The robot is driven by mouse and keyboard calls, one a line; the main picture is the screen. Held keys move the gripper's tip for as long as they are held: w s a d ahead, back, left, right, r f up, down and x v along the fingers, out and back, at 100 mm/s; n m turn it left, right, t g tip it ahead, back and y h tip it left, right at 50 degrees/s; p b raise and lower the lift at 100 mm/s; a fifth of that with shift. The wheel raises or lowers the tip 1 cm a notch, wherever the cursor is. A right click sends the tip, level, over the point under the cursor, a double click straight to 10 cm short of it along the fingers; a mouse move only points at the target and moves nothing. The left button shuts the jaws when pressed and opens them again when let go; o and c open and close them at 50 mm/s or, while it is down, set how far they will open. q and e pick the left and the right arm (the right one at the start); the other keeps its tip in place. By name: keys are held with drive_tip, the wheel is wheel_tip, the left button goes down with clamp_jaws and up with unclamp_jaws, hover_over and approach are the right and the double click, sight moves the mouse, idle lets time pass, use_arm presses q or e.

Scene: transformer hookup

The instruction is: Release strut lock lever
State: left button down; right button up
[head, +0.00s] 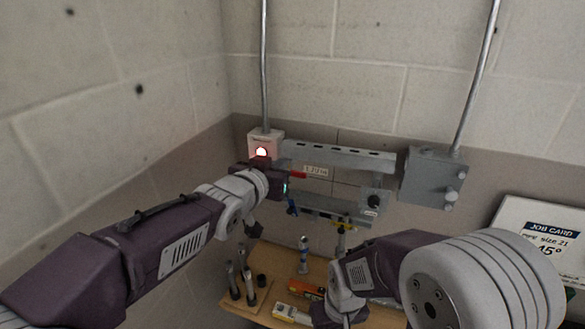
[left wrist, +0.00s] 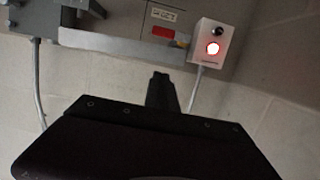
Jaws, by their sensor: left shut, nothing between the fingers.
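A short red bar (head: 298,175), which looks like the strut lock lever, sits at the left part of the grey wall-mounted rail frame (head: 350,158). In the left wrist view, which is turned upside down, a red block (left wrist: 163,32) shows on the rail. My left gripper (head: 286,188) is in front of the frame's left end, close to the red bar. Its fingers (left wrist: 160,90) are shut and empty, apart from the red block in the wrist view. In the head view I cannot tell whether they touch the bar. My right gripper (head: 334,312) is low over the bench, its fingertips hidden.
A white box with a lit red lamp (head: 261,152) is just left of the frame. A grey junction box (head: 432,178) is at its right. The wooden bench (head: 270,300) below holds several tools and posts. A job card board (head: 545,240) stands at right.

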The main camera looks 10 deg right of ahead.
use_arm(q)
drive_tip(key=p, duration=0.4)
hover_over(293, 172)
drive_tip(key=s, duration=0.4)
drive_tip(key=f, duration=0.2)
drive_tip(key=w+f, duration=0.1)
drive_tip(key=f, duration=0.1)
drive_tip(key=f+p, duration=0.1)
drive_tip(key=f, duration=0.1)
drive_tip(key=shift+w, duration=0.3)
drive_tip(key=shift+w, duration=0.1)
